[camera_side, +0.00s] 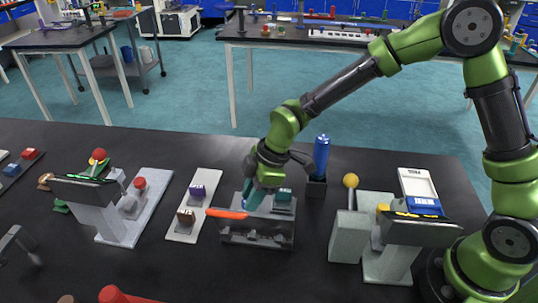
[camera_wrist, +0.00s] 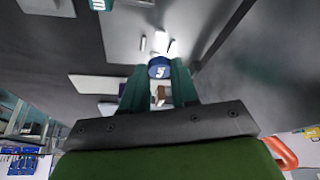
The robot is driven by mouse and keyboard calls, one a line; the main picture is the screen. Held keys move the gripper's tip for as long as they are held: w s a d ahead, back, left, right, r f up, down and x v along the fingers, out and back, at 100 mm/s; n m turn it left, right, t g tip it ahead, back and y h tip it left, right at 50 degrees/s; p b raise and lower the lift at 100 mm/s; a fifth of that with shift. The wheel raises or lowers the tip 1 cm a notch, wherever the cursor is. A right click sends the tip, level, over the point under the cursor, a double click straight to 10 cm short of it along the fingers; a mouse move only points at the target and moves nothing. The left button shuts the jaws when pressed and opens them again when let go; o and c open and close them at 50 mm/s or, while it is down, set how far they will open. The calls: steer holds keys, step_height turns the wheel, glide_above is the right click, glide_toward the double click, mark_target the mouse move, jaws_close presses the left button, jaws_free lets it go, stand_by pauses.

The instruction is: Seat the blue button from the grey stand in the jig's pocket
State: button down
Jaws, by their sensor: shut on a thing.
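My gripper (camera_side: 250,203) points down at the grey jig-like fixture (camera_side: 285,232) in the middle of the table. In the wrist view, the teal fingers of my gripper (camera_wrist: 160,74) are shut on a blue button (camera_wrist: 158,67) with a white mark on its face. Beyond the fingertips lies a light grey surface (camera_wrist: 122,35) with small upright pins. The button cannot be made out clearly in the side view, and I cannot tell whether it touches anything below. Neither the pocket nor the grey stand can be identified for certain.
Left of the fixture is a white board (camera_side: 182,235) with a purple block (camera_side: 197,191) and a brown block (camera_side: 186,217). A blue bottle (camera_side: 321,154) stands behind right. Grey devices stand left (camera_side: 140,212) and right (camera_side: 348,238). An orange bar (camera_side: 227,213) is close to my gripper.

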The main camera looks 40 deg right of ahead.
steer(key=shift+f, duration=1)
steer(key=shift+f, duration=0.1)
steer(key=shift+f, duration=0.5)
steer(key=c, duration=0.9)
jaws_free()
steer(key=shift+o, duration=0.2)
steer(key=shift+w, duration=0.1)
